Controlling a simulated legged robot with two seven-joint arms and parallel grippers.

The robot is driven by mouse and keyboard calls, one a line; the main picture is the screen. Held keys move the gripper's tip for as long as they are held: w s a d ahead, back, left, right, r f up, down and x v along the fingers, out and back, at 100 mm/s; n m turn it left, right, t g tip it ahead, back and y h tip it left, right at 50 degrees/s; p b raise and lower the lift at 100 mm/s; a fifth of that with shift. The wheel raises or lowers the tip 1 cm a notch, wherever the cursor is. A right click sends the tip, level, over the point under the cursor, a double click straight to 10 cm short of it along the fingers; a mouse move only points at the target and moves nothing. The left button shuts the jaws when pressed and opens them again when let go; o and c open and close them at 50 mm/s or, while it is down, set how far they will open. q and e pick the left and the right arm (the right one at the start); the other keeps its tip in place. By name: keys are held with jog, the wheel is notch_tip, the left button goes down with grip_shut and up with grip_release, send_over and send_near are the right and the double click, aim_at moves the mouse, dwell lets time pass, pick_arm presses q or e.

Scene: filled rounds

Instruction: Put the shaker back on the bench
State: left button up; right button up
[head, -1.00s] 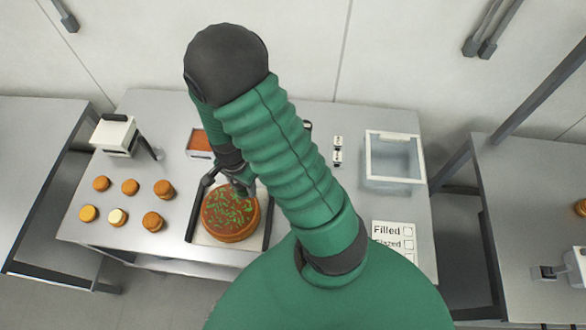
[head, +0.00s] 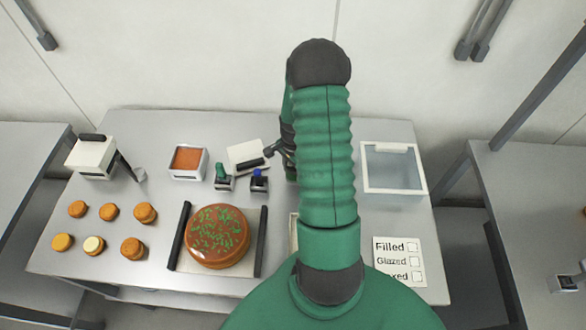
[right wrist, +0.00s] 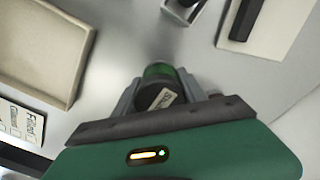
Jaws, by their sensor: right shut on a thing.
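My right gripper (right wrist: 165,98) is shut on the shaker (right wrist: 158,72) in the right wrist view. The shaker has a green end and a dark body with a pale label. In the head view my right gripper (head: 277,150) shows only partly beside my green arm, over the back middle of the bench (head: 150,118). The arm hides most of the shaker there. In the right wrist view bare bench (right wrist: 140,35) shows around the shaker; whether it touches the bench I cannot tell. My left gripper is not in view.
A round cake (head: 217,237) with green sprinkles sits between two dark bars. Two stampers, green (head: 223,180) and blue (head: 259,181), and a white board (head: 246,153) stand nearby. A clear bin (head: 393,172) and a checklist card (head: 398,263) are at right. A beige tray (right wrist: 78,88) shows too.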

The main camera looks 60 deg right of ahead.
jog(key=d, duration=0.1)
jog(key=w+d, duration=0.1)
jog(key=shift+d+f+p, duration=0.3)
jog(key=shift+f, duration=0.1)
notch_tip(320, 180, down, 3)
jog(key=shift+a+r+p, duration=0.1)
jog(key=shift+r+p, duration=0.1)
jog(key=shift+p, duration=0.3)
jog(key=shift+a+f, duration=0.1)
jog(key=shift+f, duration=0.1)
jog(key=shift+a, duration=0.15)
jog(key=o, duration=1.1)
jog(key=shift+f, duration=0.1)
jog(key=shift+c, duration=0.2)
jog(key=o, duration=0.4)
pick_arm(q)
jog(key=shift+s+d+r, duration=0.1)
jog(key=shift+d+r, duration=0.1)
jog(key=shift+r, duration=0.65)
pick_arm(e)
jog(key=shift+d+f, duration=0.1)
jog(key=shift+d, duration=0.15)
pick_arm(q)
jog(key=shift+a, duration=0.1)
pick_arm(e)
jog(key=shift+a, duration=0.15)
